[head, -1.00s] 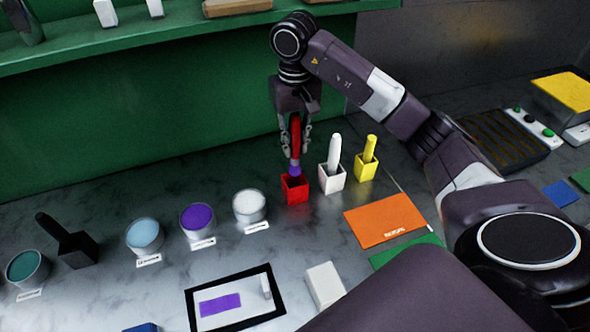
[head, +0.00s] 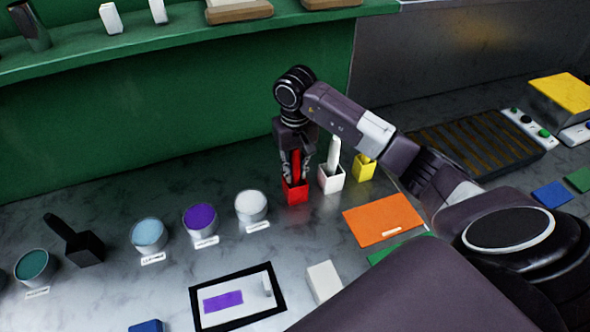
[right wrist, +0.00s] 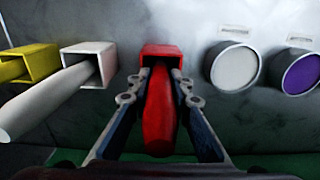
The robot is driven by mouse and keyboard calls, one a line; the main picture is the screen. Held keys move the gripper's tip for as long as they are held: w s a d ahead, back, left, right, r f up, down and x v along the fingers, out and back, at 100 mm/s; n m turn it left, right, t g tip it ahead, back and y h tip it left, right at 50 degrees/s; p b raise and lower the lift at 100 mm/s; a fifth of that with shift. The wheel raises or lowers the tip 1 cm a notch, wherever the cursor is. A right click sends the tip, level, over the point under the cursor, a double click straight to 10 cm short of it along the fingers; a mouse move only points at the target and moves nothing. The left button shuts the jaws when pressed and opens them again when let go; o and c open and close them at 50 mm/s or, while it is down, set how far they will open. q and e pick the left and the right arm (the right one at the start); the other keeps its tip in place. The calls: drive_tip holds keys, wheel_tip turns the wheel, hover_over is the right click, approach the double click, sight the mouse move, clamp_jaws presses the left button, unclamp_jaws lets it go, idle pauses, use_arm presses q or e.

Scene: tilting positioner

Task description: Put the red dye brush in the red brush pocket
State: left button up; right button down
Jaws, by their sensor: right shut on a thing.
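The red dye brush (head: 295,165) stands upright with its lower end inside the red brush pocket (head: 296,194). My right gripper (head: 296,174) is shut on the brush handle, just above the pocket's rim. In the right wrist view the red brush (right wrist: 160,112) lies between the two fingers and its far end is inside the red pocket (right wrist: 161,50). The bristles are hidden in the pocket. My left gripper is not in view.
A white pocket (head: 331,181) with a white brush and a yellow pocket (head: 364,170) stand close on the right. Dye cups, white (head: 251,207) and purple (head: 200,220), stand on the left. An orange sheet (head: 383,220) lies in front.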

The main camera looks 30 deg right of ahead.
sight(295, 153)
drive_tip(key=shift+f, duration=0.15)
drive_tip(key=c, duration=1.8)
unclamp_jaws()
drive_tip(key=shift+o, duration=0.2)
drive_tip(key=shift+r, duration=0.2)
wheel_tip(295, 153, up, 6)
drive_tip(key=b, duration=0.3)
drive_tip(key=shift+w+r, duration=0.1)
drive_tip(key=shift+r, duration=0.15)
wheel_tip(295, 153, up, 4)
drive_tip(key=shift+f, duration=0.1)
drive_tip(key=shift+r, duration=0.9)
